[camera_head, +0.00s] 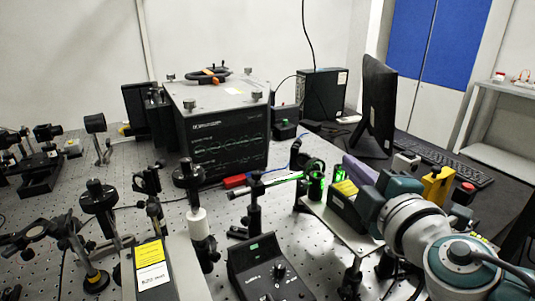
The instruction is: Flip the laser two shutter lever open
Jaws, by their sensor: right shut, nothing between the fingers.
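A dark laser box with a yellow label (344,190) stands on a raised pale plate (333,223) right of the middle. It is likely laser two, but I cannot read its name. Green light glows on the round optic mounts (316,181) at its far end. I cannot make out the shutter lever. My right arm comes in from the lower right, and its teal wrist partly covers the box. My right gripper (352,164) is shut and empty, close above and behind the box; I cannot tell whether it touches anything. My left gripper is out of view.
A black controller (265,270) stands at the front middle. Another labelled box (151,272) stands at the front left, among several post-mounted optics. A large dark instrument (232,140) fills the back. A monitor (378,105), a keyboard (443,160) and a yellow block (436,185) are at the right.

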